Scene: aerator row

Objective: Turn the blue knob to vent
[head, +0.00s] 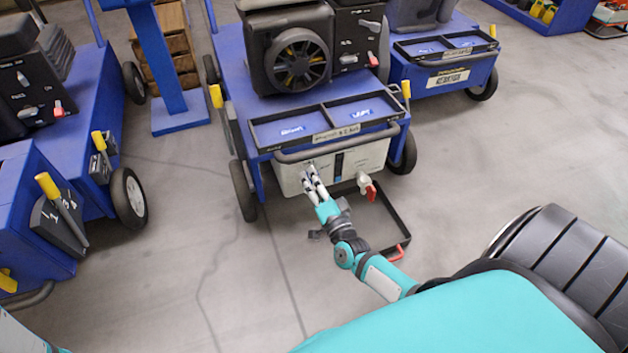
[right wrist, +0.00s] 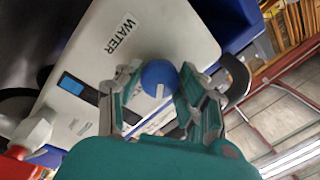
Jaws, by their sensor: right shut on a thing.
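The blue knob (right wrist: 159,74) is round with a short white mark on its face, on the white tank (right wrist: 92,50) labelled WATER. My right gripper (right wrist: 157,88) is shut on the knob, one finger on each side of it. In the head view my right gripper (head: 309,174) reaches the left part of the front of the white tank (head: 345,163), under the cart's handle bar. The knob is hidden there by the fingers. No word for vent is readable. My left gripper is out of view.
The blue cart (head: 226,60) carries a black engine unit (head: 290,55) and a two-part tray (head: 318,126). A white valve with a red handle (head: 371,191) sticks out right of my gripper, above a black floor frame (head: 396,222). More blue carts stand on both sides.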

